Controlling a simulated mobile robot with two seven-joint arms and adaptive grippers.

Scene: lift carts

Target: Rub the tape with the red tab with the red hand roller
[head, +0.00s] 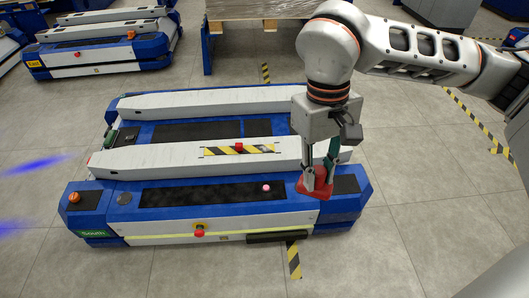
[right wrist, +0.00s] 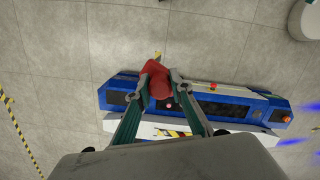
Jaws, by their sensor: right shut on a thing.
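A yellow-and-black striped tape with a red tab (head: 239,147) lies along the white rail of the near blue-and-white cart. Part of the tape also shows in the right wrist view (right wrist: 172,132). My right gripper (head: 318,178) is shut on the red hand roller (head: 315,187), above the right end of the cart and to the right of the tape. In the right wrist view the roller (right wrist: 158,78) sits between the two fingers, which hide part of it. In the head view the roller appears apart from the tape. My left gripper is in neither view.
The near cart (head: 215,211) has a dark panel with a small pink knob (head: 266,188), a red front button (head: 199,233) and an orange light (head: 74,197). Another cart (head: 95,55) stands at the back left. The floor around is mostly clear.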

